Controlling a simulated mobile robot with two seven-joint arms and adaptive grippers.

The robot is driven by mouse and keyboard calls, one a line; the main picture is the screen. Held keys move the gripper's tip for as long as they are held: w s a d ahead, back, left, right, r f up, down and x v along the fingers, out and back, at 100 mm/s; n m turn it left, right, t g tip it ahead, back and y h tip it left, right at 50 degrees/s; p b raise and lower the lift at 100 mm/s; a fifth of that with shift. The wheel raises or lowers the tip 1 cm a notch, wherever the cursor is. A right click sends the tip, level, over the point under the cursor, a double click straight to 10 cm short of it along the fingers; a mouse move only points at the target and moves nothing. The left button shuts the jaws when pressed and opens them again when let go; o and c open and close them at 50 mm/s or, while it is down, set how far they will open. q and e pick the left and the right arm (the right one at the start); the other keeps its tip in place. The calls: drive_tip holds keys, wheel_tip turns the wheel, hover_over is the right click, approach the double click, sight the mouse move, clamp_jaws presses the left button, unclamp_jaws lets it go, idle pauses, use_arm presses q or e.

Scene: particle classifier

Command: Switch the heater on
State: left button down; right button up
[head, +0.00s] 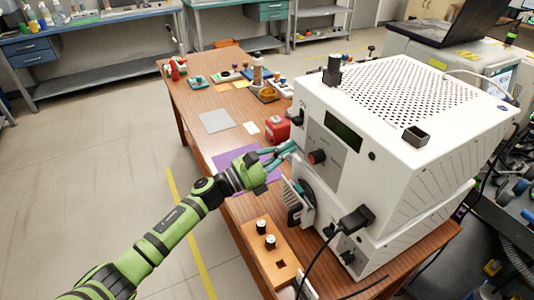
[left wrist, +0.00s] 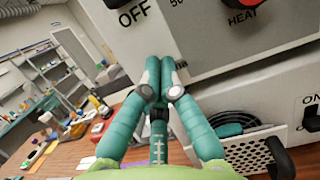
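The heater is a white box (head: 400,110) with a perforated top on the wooden table. Its front panel has a red HEAT knob (head: 316,157), also at the top of the left wrist view (left wrist: 240,3), and a dark display (head: 343,130). A black switch (head: 297,117) is at the panel's left end; its lower part shows above the OFF label in the left wrist view (left wrist: 117,3). My left gripper (head: 289,148) has its teal fingertips together (left wrist: 160,66), holding nothing visible. They are below the switch and left of the knob, close to the panel; contact is unclear. My right gripper is not in view.
A lower white unit has an ON-labelled switch (left wrist: 312,118) and an open fan grille (head: 298,200) beneath my fingers. A black plug (head: 356,217) with a cable sticks out in front. A red box (head: 277,127) and a wooden block with knobs (head: 268,255) are nearby.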

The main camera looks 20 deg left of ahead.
sight(301, 129)
use_arm(q)
drive_tip(key=r+p, duration=0.2)
drive_tip(key=r, duration=0.1)
drive_tip(key=shift+w+d, duration=0.2)
drive_tip(key=shift+s+a+r+p, duration=0.1)
drive_tip(key=shift+s+r+p, duration=0.05)
drive_tip(key=shift+r+p, duration=0.3)
drive_tip(key=shift+r, duration=0.1)
